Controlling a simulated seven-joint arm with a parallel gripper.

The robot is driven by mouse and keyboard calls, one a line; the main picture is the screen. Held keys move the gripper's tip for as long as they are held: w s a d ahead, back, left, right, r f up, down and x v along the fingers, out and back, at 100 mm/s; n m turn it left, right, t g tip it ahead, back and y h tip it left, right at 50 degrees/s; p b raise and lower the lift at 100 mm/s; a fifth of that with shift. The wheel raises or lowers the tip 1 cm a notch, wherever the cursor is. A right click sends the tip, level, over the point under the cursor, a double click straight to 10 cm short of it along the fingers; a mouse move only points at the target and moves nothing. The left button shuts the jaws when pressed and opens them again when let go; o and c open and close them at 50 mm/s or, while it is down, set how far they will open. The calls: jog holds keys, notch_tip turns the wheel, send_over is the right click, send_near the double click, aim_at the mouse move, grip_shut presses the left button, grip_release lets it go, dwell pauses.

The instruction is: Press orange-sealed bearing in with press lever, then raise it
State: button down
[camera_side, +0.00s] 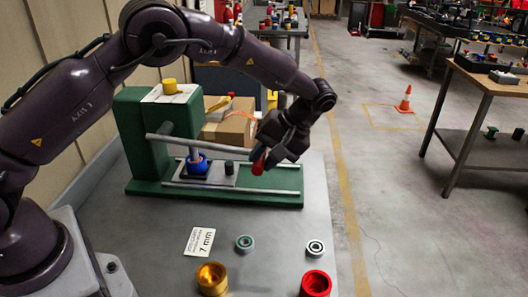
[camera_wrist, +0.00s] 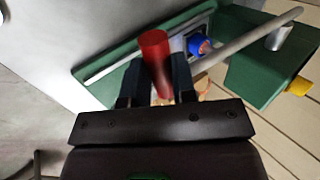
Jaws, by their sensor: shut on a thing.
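The green press (camera_side: 133,135) stands at the back of the table, with its grey lever (camera_side: 205,150) reaching right, close to level. My gripper (camera_side: 268,157) is shut on the red grip (camera_side: 258,165) at the lever's end. The wrist view shows the red grip (camera_wrist: 154,55) between both fingers. The ram (camera_side: 194,154) is down at a blue housing (camera_side: 197,168) on the press base. A speck of orange shows at the blue housing in the wrist view (camera_wrist: 195,45). I cannot tell how deep the orange-sealed bearing sits.
In front of the press lie a card marked 7 mm (camera_side: 200,241), a green-ringed bearing (camera_side: 244,243) and a white-and-black one (camera_side: 315,248). A gold housing (camera_side: 211,279) and a red housing (camera_side: 316,284) stand nearer. A cardboard box (camera_side: 230,128) is behind the lever.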

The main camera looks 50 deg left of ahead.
jog(key=shift+w+a+f, duration=0.15)
jog(key=shift+a, duration=0.1)
jog(key=c, duration=0.9)
grip_release()
jog(key=v, duration=1.2)
jog(key=shift+d, duration=0.3)
